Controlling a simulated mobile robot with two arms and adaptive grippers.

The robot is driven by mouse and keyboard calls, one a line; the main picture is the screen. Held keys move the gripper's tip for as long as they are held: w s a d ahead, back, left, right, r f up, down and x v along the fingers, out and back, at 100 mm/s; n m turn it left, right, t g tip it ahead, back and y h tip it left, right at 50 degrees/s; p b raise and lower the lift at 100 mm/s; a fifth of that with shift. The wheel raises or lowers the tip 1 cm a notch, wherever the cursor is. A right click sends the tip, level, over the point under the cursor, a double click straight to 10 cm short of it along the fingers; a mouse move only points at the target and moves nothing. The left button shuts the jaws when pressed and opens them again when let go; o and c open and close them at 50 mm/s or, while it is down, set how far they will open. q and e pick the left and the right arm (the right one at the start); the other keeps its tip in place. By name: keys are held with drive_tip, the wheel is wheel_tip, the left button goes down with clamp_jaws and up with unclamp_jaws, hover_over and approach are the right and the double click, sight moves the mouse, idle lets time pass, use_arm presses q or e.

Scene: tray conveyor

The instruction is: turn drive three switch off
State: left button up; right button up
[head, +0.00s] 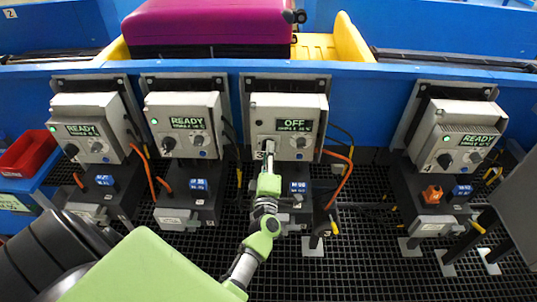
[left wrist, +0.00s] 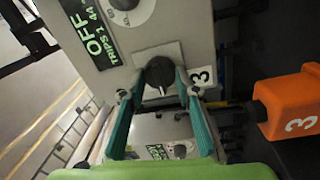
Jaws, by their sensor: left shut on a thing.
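The drive three box (head: 290,120) is a grey unit on the blue wall, third from left, and its display (head: 294,125) reads OFF. In the left wrist view the drive three switch (left wrist: 159,72) is a black knob beside a "3" label, with a white mark on its lower side. My left gripper (head: 268,149) is at the lower left of the box. Its two green fingers (left wrist: 162,84) are shut on the switch, one on each side. In the head view the gripper covers the switch. My right gripper is not in view.
Drive boxes one (head: 88,128), two (head: 187,124) and four (head: 457,138) show READY. An orange block marked 3 (left wrist: 290,103) is right of my fingers in the left wrist view. Orange cables (head: 344,175) hang beside the boxes. A purple suitcase (head: 210,22) lies above on the conveyor.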

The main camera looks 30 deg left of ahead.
use_arm(q)
drive_tip(key=o, duration=1.1)
drive_tip(key=s+d+m+h+p, duration=0.1)
drive_tip(key=s+d+m+p, duration=0.2)
drive_tip(key=s+m+p, duration=0.5)
drive_tip(key=s+d+m+h+p, duration=0.1)
drive_tip(key=s+d+m+p, duration=0.3)
drive_tip(key=m, duration=0.7)
drive_tip(key=shift+s+d+f+m+g+h+b, duration=0.75)
drive_tip(key=shift+s+d+f+h, duration=0.5)
drive_tip(key=shift+f, duration=2.5)
drive_tip(key=shift+s+d+f+m+g+h+b, duration=0.45)
drive_tip(key=shift+s+d+f+h+b, duration=0.8)
drive_tip(key=shift+f, duration=2.55)
drive_tip(key=shift+s+d+f+m+g+h+b, duration=0.65)
drive_tip(key=shift+d+f, duration=1.05)
drive_tip(key=shift+f, duration=2.05)
